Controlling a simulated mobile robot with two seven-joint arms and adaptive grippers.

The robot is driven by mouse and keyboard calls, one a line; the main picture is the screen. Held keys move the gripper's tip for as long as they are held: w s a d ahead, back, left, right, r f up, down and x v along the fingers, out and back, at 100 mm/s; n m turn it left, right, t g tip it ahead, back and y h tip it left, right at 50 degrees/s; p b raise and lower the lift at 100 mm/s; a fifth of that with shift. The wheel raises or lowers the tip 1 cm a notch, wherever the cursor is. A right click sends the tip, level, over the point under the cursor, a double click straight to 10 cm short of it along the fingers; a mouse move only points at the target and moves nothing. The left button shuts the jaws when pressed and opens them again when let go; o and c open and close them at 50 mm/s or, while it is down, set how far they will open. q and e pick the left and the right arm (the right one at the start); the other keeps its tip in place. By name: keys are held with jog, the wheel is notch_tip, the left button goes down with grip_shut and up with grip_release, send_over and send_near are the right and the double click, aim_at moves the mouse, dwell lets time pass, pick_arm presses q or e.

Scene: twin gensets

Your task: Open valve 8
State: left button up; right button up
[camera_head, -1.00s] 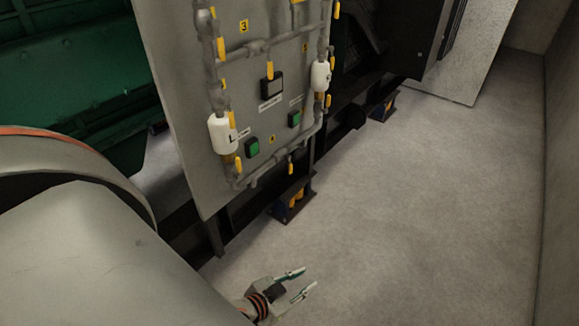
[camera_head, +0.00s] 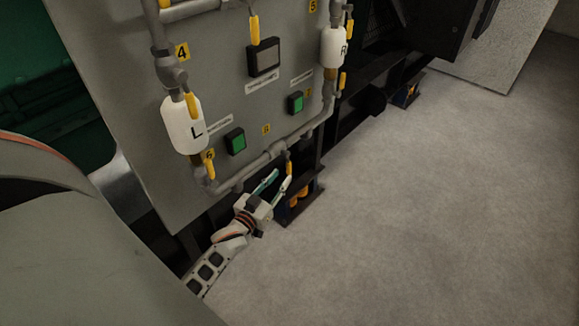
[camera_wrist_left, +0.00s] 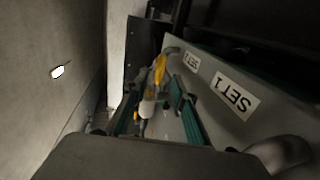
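Valve 8 sits on the bottom pipe of the grey panel, by a small yellow label (camera_head: 266,129) that seems to read 8. Its yellow handle (camera_head: 289,168) hangs downward below the pipe. My left gripper (camera_head: 280,182) is open, just below the bottom pipe, its fingertips pointing up close to that handle. I cannot tell whether they touch it. In the left wrist view the two fingers (camera_wrist_left: 157,112) are apart, with a yellow handle (camera_wrist_left: 159,68) and a white part between or beyond them. My right gripper is not in view.
The grey panel (camera_head: 110,70) carries white cylinders marked L (camera_head: 188,130) and R (camera_head: 333,47), green buttons (camera_head: 235,141) and other yellow-handled valves. A dark frame with a blue and yellow mount (camera_head: 299,200) stands below. The floor (camera_head: 430,200) at right is clear.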

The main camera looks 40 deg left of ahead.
aim_at(288, 170)
pick_arm(q)
jog(key=w, duration=0.3)
jog(key=w+b, duration=0.1)
jog(key=w, duration=0.1)
jog(key=shift+a+f, duration=0.2)
jog(key=shift+a, duration=0.05)
jog(key=shift+w+a+r, duration=0.1)
jog(key=shift+w+r, duration=0.05)
jog(key=shift+w, duration=0.45)
grip_shut()
